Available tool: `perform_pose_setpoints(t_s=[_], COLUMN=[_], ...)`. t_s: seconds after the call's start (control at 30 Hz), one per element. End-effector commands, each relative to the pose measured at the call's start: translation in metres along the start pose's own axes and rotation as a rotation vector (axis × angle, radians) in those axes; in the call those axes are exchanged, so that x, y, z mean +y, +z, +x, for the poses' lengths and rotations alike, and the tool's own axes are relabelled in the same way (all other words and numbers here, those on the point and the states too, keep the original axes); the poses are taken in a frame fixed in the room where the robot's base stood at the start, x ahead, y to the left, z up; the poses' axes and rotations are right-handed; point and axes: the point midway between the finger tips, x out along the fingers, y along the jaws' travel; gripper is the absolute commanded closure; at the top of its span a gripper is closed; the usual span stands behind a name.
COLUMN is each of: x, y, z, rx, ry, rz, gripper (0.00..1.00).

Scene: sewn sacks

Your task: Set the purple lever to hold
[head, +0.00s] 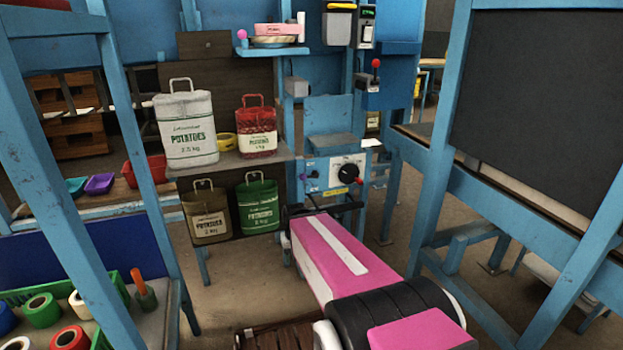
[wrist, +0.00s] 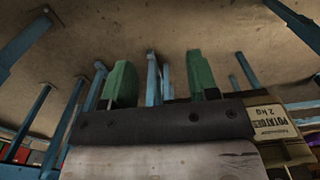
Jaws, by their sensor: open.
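A small purple lever (head: 312,174) shows on the left part of a grey-blue control panel (head: 320,166), low at the back centre in the head view. It is too small to tell its setting or read its labels. My gripper (wrist: 161,78) shows in the wrist view with two green fingers wide apart and nothing between them. The lever cannot be made out in the wrist view. In the head view my pink arm reaches towards the panel, and its fingers cannot be made out.
The panel also has a black dial (head: 348,173). A red-knobbed lever (head: 375,64) sits higher on the right. Sacks of potatoes (head: 187,130) stand on shelves to the left; a brown sack (wrist: 272,128) appears upside down beside my gripper. A dark board (head: 545,95) stands right.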

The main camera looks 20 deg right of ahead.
Motion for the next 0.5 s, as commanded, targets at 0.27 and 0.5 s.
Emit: perform_pose_setpoints(t_s=[0.27,0.5], x=[0.007,0.035], y=[-0.025,-0.098], z=[-0.009,-0.050], rx=[0.028,0.124], ry=[-0.015,-0.061], rz=[0.013,0.052], gripper=[1.00,1.00])
